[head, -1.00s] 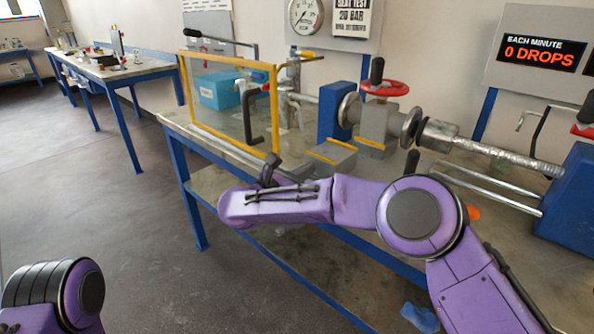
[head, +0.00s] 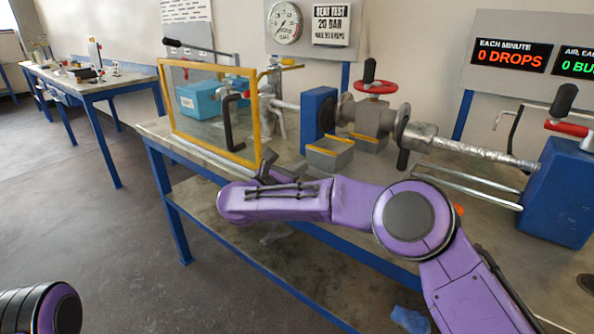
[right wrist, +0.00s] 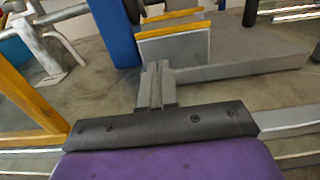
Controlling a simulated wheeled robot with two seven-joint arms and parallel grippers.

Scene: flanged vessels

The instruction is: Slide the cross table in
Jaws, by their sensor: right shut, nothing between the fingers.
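The cross table seems to be the grey block with yellow edge strips (head: 329,158), low on the bench in front of the blue upright and the flanged vessel; I cannot be sure of this. In the right wrist view the grey block (right wrist: 172,47) stands just beyond the fingertips. My right gripper (head: 266,163) is shut and empty, to the left of the block in the head view. In the right wrist view its closed fingers (right wrist: 155,82) point at the block's near face; contact is unclear. My left gripper is out of view.
A yellow-framed clear screen (head: 212,108) stands left of the gripper. The flanged vessel with a red handwheel (head: 375,87) and a silver screw (head: 470,151) lie to the right. A blue block (head: 560,190) stands at far right. The floor at left is open.

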